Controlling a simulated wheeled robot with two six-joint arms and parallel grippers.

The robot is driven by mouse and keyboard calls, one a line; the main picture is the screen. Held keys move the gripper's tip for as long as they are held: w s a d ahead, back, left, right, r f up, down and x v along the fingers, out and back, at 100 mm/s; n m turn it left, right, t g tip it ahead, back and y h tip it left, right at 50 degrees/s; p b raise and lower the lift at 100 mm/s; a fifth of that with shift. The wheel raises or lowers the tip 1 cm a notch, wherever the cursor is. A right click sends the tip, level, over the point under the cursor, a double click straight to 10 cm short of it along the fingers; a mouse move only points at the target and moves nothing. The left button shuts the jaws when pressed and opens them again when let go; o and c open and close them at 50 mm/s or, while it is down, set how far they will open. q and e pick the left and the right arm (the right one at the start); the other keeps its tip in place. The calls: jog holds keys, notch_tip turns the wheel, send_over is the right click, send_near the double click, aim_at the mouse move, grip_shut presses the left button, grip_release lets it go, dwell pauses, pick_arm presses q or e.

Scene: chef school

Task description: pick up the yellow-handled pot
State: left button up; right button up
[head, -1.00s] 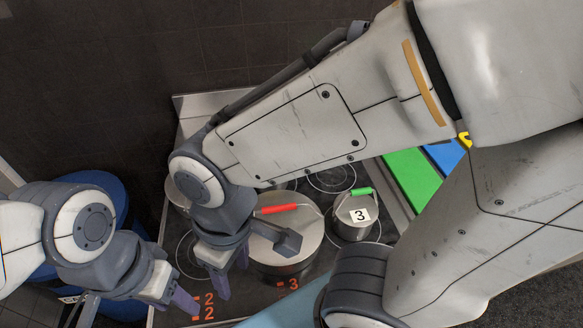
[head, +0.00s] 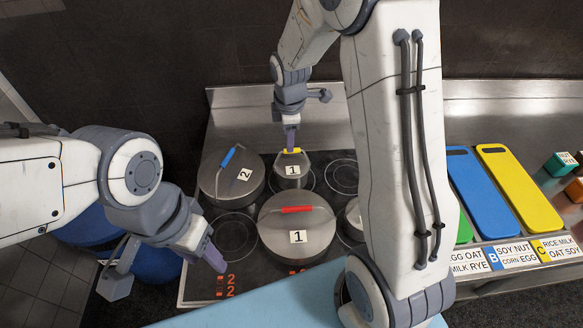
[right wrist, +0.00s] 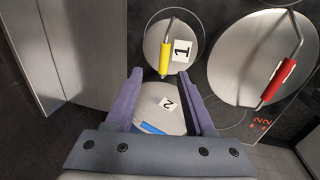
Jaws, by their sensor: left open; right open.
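The yellow-handled pot (head: 291,178) is a small lidded steel pot labelled 1, at the back of the stove. Its yellow handle (head: 292,151) stands at the top; in the right wrist view the handle (right wrist: 165,58) lies just beyond the fingertips, roughly between them. My right gripper (head: 290,146) points down at the handle, open and empty; its spread fingers also show in the right wrist view (right wrist: 164,74). Contact with the handle cannot be told. My left gripper (head: 167,268) is open and empty at the stove's front left, away from the pot.
A blue-handled pot (head: 232,187) stands close on the left, a larger red-handled pot (head: 297,228) in front. Another pot (head: 350,222) is partly hidden by my right arm. Blue (head: 480,195) and yellow (head: 520,190) boards lie on the right counter. A wall rises behind.

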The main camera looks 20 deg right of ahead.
jog(key=p, duration=0.2)
send_over(292, 165)
jog(key=f, duration=0.3)
jog(key=a+f, duration=0.1)
jog(key=f, duration=0.1)
jog(key=shift+w+f, duration=0.15)
jog(key=shift+f, duration=0.05)
jog(key=shift+w+f, duration=0.15)
jog(key=shift+f, duration=0.35)
grip_shut()
dwell(0.6)
